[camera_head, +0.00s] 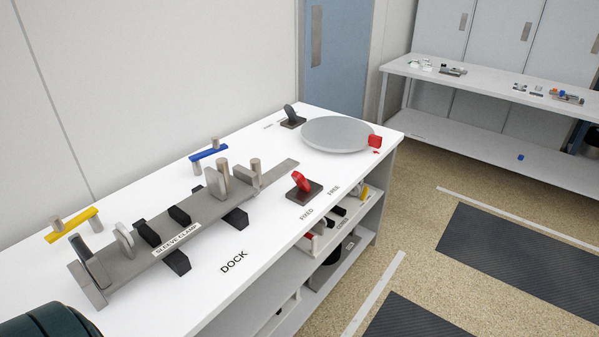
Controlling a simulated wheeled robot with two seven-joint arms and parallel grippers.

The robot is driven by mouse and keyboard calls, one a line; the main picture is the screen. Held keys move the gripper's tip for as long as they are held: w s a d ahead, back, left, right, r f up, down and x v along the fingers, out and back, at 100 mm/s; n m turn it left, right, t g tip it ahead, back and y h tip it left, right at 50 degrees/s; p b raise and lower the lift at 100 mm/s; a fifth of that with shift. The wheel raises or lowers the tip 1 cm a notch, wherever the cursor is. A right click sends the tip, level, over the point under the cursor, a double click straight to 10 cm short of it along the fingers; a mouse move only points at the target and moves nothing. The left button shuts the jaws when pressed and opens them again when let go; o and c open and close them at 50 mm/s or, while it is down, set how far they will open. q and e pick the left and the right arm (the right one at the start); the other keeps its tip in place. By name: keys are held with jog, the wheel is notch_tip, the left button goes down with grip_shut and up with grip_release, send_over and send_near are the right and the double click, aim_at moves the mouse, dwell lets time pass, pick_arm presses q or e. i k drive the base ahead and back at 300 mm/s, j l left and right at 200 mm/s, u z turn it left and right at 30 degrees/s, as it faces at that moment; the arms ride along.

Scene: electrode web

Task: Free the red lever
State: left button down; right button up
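The red lever (300,181) stands on a small dark base (306,194) near the front edge of the white bench, right of the long grey clamp fixture. The printed word FIXED (306,214) lies in front of the base, and FREE (333,190) lies to its right. The lever sticks up and leans slightly to the left. I cannot tell which word its setting matches. Neither of my grippers is in view.
The grey clamp fixture (150,262), labelled SLEEVE CLAMP, fills the bench's left. Blue (208,152) and yellow (73,225) bars stand behind it. A black lever (291,115), round grey disc (337,133) and red block (375,141) are further back. A shelf below holds bins.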

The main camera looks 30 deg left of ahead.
aim_at(301, 181)
jog(key=i+l+u, duration=0.15)
jog(key=i+u, duration=0.15)
jog(key=i, duration=0.2)
jog(key=i+l+u, duration=0.25)
jog(key=i, duration=0.25)
